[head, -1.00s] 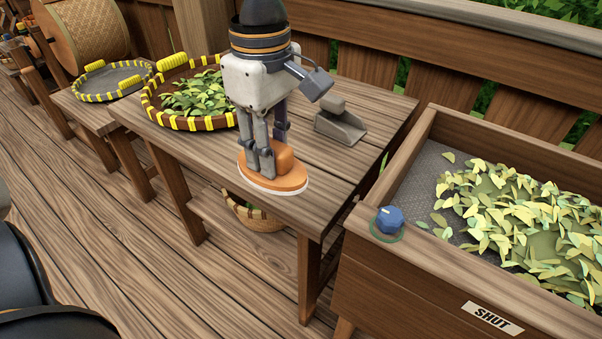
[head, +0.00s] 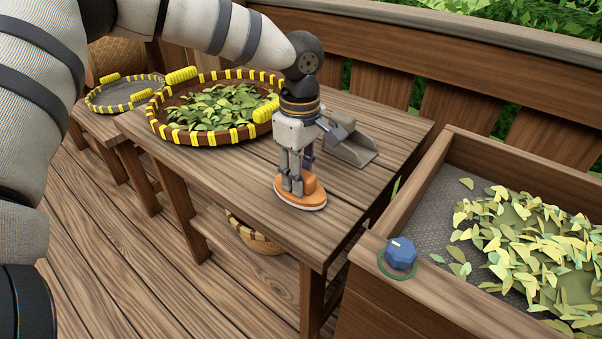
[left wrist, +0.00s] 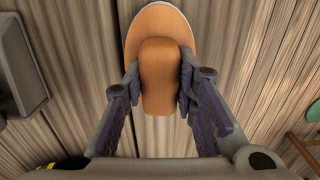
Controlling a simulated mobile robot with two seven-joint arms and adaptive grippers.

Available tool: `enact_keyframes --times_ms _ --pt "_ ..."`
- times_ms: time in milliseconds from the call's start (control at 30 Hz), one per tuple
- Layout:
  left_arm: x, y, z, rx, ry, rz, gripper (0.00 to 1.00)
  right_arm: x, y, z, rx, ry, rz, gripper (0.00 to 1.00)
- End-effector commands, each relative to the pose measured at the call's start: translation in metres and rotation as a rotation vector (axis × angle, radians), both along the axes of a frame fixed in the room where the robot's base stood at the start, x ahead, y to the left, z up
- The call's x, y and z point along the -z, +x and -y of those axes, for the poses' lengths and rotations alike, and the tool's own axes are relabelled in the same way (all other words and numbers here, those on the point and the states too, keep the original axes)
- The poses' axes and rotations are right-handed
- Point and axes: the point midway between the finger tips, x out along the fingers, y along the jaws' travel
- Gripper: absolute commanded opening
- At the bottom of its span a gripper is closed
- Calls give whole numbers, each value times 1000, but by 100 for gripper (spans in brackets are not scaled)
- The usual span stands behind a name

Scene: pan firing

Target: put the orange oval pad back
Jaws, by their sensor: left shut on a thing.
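The orange oval pad (head: 304,199) has a pale underside edge and a raised orange grip block on top. It is at the front right part of the wooden table, at or very near the tabletop; I cannot tell whether it touches. My left gripper (head: 297,186) points down from above and is shut on the pad's grip block. In the left wrist view the pad (left wrist: 152,25) shows with its block between the two fingers (left wrist: 160,88). My right gripper is not in view.
A grey scoop (head: 350,146) lies behind the gripper on the table (head: 240,180). A yellow-bound basket (head: 165,135) of leaves stands to the left. A wooden trough (head: 440,155) of leaves with a blue knob (head: 400,252) is at the right. Another basket (head: 262,240) sits below.

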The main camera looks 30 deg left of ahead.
Motion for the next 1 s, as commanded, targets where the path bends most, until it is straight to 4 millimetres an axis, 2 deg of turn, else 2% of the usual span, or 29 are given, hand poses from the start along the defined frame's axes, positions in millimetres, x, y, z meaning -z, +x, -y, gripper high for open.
enact_keyframes --times_ms 367,400,467,833,867,1000 --pt "4 0 0 -1 -1 3 0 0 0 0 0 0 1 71" --pt "4 0 0 -1 0 3 33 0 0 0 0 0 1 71" --pt "3 0 0 -1 0 3 46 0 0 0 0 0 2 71" --pt "5 1 0 -1 0 1 46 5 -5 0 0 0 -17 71" --pt "2 1 0 -1 0 2 46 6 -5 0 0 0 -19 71" --pt "-42 -1 3 0 -3 11 46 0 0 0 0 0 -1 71"
